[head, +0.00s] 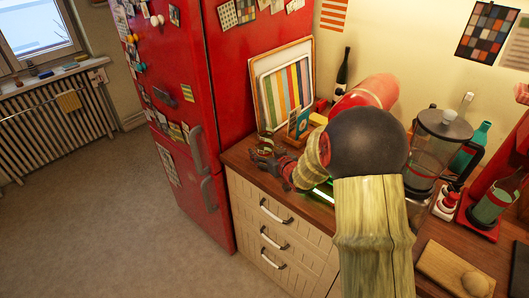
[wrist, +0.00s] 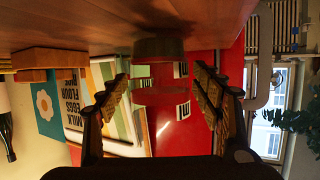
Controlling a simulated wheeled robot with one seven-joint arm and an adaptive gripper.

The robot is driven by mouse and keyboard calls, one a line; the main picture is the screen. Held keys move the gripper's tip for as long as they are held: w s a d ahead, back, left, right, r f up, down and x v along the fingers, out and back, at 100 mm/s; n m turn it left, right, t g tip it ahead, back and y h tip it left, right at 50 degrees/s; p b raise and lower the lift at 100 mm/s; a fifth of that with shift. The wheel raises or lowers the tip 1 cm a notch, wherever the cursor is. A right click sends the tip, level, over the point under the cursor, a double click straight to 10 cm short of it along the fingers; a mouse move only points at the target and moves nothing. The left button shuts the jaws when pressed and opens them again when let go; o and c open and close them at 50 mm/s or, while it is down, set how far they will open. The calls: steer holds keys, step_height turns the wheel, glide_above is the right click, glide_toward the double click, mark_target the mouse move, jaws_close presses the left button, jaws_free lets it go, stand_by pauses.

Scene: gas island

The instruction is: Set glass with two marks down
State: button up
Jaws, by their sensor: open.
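The glass (wrist: 158,72) shows in the wrist view, which is upside down. It is see-through, and its darker base meets the wooden counter (wrist: 110,30). It appears upright between my gripper's fingers. My gripper (wrist: 162,88) is open, with one ribbed finger to each side of the glass and a visible gap on both sides. In the head view my gripper (head: 266,160) is low over the left end of the counter, near the fridge. The glass (head: 267,141) is small there and partly hidden by the gripper.
A red fridge (head: 185,110) stands close on the left. Striped trays (head: 285,85) lean behind the gripper, beside a blue egg card (wrist: 46,105) and a dark bottle (head: 342,72). A glass press (head: 430,150) stands right of my arm. The floor at left is clear.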

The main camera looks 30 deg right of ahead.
steer(key=p+v, duration=0.3)
steer(key=v, duration=0.9)
steer(key=s+a+r+g+h, duration=0.1)
steer(key=s+a+r+g, duration=0.15)
steer(key=r, duration=0.25)
steer(key=s+a+r+g+h, duration=0.1)
steer(key=s+a+r+h, duration=0.1)
steer(key=s+a+r, duration=0.3)
steer(key=s+a+r+g+y, duration=0.1)
steer(key=s+a+r+g, duration=0.1)
steer(key=s+a, duration=0.3)
steer(key=s+a+r+g+y, duration=0.1)
steer(key=s+a, duration=0.5)
steer(key=s, duration=0.8)
steer(key=shift+a+r+g+y, duration=0.35)
steer(key=shift+g+y, duration=0.35)
steer(key=shift+g, duration=0.25)
steer(key=shift+s+d, duration=0.1)
